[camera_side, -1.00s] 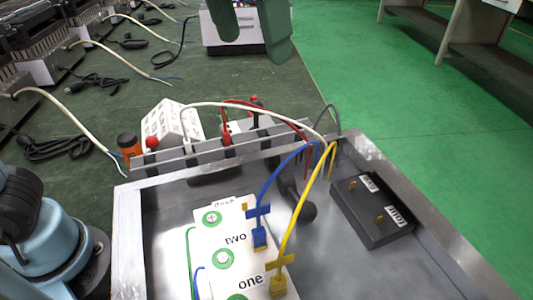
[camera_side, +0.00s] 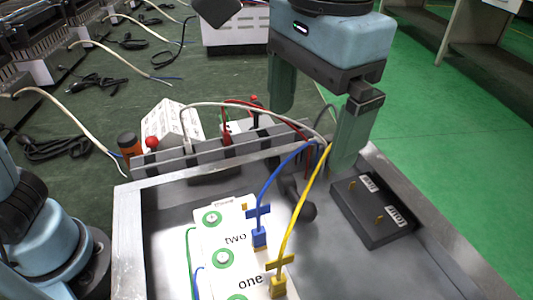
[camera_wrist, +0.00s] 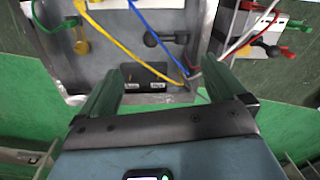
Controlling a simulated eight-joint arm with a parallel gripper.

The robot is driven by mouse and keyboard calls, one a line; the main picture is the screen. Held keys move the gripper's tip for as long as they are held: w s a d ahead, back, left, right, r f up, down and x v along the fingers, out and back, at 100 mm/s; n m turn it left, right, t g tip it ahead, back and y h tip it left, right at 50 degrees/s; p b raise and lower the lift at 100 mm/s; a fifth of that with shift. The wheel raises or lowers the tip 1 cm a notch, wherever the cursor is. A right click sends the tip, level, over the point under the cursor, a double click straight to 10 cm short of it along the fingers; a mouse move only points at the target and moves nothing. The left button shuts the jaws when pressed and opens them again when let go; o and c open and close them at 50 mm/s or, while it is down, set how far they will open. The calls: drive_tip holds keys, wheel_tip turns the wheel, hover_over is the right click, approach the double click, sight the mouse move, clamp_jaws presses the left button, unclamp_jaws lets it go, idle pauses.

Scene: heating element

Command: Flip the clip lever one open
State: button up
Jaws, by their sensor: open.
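The clip lever by the label "one" is yellow and stands upright (camera_side: 280,265) on the white board (camera_side: 225,225) in the side view, with a yellow wire rising from it. A blue clip lever (camera_side: 259,222) stands by the label "two". My gripper (camera_side: 313,135) is open and empty, above the tray's far right edge, well apart from both levers. In the wrist view the open fingers (camera_wrist: 163,75) show with nothing between them.
The metal tray (camera_side: 130,245) has raised walls. A black box (camera_side: 373,210) with two brass pins lies at its right. A grey rail (camera_side: 225,148) and looping wires cross the back edge.

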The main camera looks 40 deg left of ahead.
sight(295, 202)
drive_tip(key=f, duration=1.2)
drive_tip(key=shift+w+a+f, duration=0.15)
drive_tip(key=shift+a+f, duration=0.35)
drive_tip(key=shift+g+h, duration=0.3)
drive_tip(key=shift+h, duration=0.2)
drive_tip(key=shift+r, duration=0.2)
